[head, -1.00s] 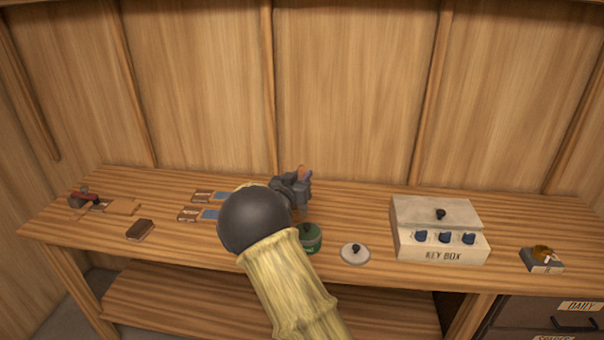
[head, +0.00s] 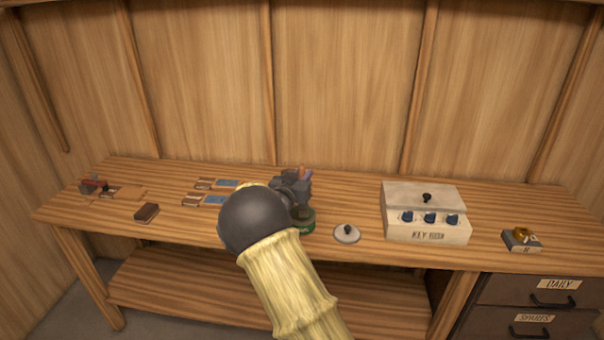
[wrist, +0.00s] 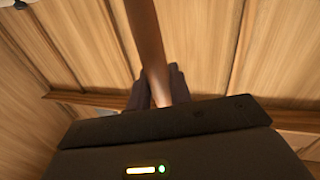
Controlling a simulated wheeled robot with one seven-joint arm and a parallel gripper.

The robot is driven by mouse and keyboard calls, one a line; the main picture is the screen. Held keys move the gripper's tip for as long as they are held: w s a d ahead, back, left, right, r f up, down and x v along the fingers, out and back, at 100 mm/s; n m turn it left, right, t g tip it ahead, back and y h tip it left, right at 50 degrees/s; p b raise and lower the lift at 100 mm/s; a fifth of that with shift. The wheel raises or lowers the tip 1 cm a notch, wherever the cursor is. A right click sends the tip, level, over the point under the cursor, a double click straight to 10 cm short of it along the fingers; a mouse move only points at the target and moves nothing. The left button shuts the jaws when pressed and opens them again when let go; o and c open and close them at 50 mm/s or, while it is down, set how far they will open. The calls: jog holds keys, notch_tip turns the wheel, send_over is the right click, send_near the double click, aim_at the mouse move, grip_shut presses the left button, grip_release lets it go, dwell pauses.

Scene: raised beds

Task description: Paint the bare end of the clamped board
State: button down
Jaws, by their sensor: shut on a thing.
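My gripper (head: 292,188) is shut on a slim brown handle, likely the paintbrush (wrist: 148,40), which runs up between the fingers in the wrist view. The handle's orange-and-purple end (head: 306,173) shows above the gripper in the head view. The bristles are hidden. The gripper is over or just behind a green paint pot (head: 305,227), partly covering it; I cannot tell whether the brush touches the paint. At the bench's far left, a red clamp (head: 92,184) sits at a light wooden board (head: 130,194). The board's painted and bare parts are too small to tell.
A pale lid (head: 347,234) lies right of the pot, then a key box (head: 426,228) and a small grey block with a yellow thing (head: 522,239). A brown block (head: 146,212) and several blue-and-brown cards (head: 215,200) lie left. Drawers (head: 540,290) are below right.

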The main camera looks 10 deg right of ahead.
jog(key=shift+s, duration=0.15)
jog(key=s+f+n+t+y, duration=0.1)
jog(key=s+f+n+y, duration=0.1)
jog(key=s+f, duration=0.5)
jog(key=s+f+n+t+y, duration=0.1)
jog(key=s+f+y, duration=0.4)
jog(key=f, duration=0.9)
jog(key=s+f+n+t+y, duration=0.1)
jog(key=s+f+n+y, duration=0.2)
jog(key=s+f, duration=0.7)
jog(key=shift+s+f+n, duration=0.15)
jog(key=shift+s+n, duration=0.1)
jog(key=shift+n, duration=0.25)
jog(key=shift+d, duration=0.1)
jog(key=shift+w+r, duration=0.2)
jog(key=shift+r, duration=0.5)
